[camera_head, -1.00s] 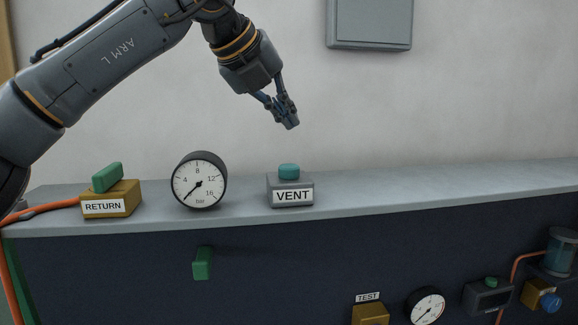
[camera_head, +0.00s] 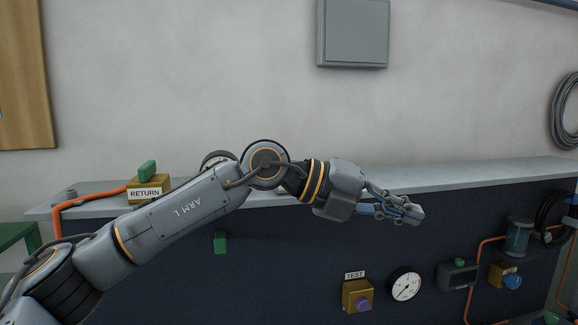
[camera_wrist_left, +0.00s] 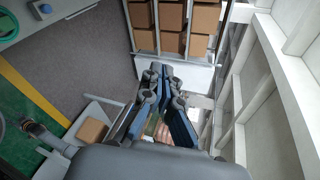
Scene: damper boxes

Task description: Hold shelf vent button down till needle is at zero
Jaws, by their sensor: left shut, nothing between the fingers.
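The shelf's VENT box and its button do not show in the head view; my left arm crosses in front of where they stood. The shelf gauge (camera_head: 213,157) shows only its dark upper rim above my arm, so its needle is hidden. My left gripper (camera_head: 415,213) is shut and empty, stretched out to the right in front of the shelf's front face, its fingers pointing right. Its closed fingers also show in the left wrist view (camera_wrist_left: 163,100), with no button before them. My right gripper is not in view.
The RETURN box (camera_head: 147,193) with a green lever sits on the shelf (camera_head: 475,173) at left. Below hang a TEST box (camera_head: 357,297) with a purple button and another gauge (camera_head: 405,285). The wrist view shows cartons (camera_wrist_left: 172,15) on racking.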

